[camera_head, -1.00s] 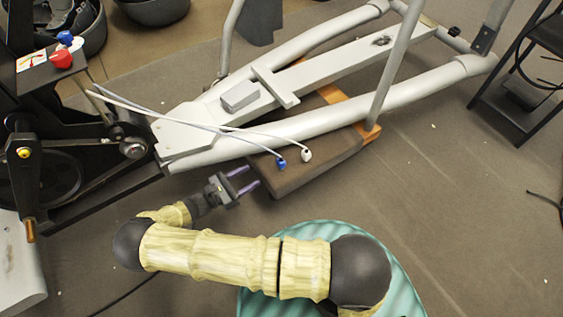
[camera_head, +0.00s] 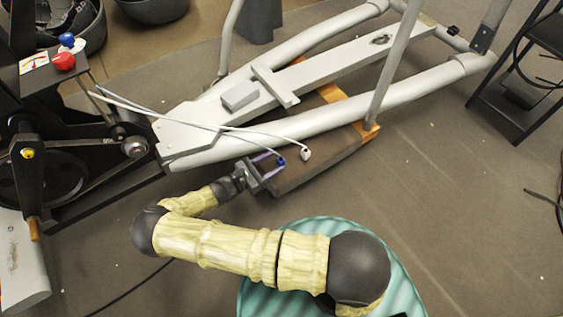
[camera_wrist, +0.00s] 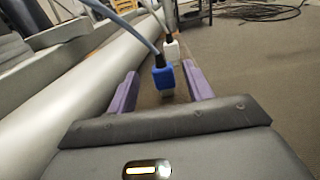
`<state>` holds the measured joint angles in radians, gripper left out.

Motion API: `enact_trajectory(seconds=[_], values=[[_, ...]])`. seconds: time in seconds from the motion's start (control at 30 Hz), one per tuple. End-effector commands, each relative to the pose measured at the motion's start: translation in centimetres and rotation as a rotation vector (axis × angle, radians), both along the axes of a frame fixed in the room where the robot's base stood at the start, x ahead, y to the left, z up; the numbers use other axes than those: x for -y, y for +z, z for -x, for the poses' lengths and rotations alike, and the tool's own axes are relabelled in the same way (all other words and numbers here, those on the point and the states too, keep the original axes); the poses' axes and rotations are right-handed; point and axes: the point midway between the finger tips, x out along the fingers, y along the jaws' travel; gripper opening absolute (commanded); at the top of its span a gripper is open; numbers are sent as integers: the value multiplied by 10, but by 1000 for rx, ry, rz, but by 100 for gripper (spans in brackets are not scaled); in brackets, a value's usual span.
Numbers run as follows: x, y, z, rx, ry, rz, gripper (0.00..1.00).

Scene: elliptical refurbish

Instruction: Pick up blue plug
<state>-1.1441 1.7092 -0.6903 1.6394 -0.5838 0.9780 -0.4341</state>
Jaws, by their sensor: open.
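The blue plug (camera_head: 281,161) hangs on a cable over the brown padded block, at its near left end. In the wrist view the blue plug (camera_wrist: 163,77) lies between the purple fingers of my gripper (camera_wrist: 160,88), closer to the right finger.
The grey tubular frame (camera_head: 310,125) of the elliptical runs behind the plugs. The brown padded block (camera_head: 325,165) lies below them. A grey box (camera_head: 240,96) sits on the frame. Open floor (camera_head: 450,220) lies to the right.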

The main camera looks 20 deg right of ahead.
Motion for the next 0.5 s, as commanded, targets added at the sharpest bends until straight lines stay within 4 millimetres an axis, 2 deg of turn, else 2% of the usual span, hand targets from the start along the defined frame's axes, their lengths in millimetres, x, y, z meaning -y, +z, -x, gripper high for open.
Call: enact_trajectory(seconds=[0.1,0.2,0.5], values=[[20,2,-4,-1,-3,4,51],[32,1,-9,-2,-1,2,51],[38,1,-11,0,-1,0,51]])
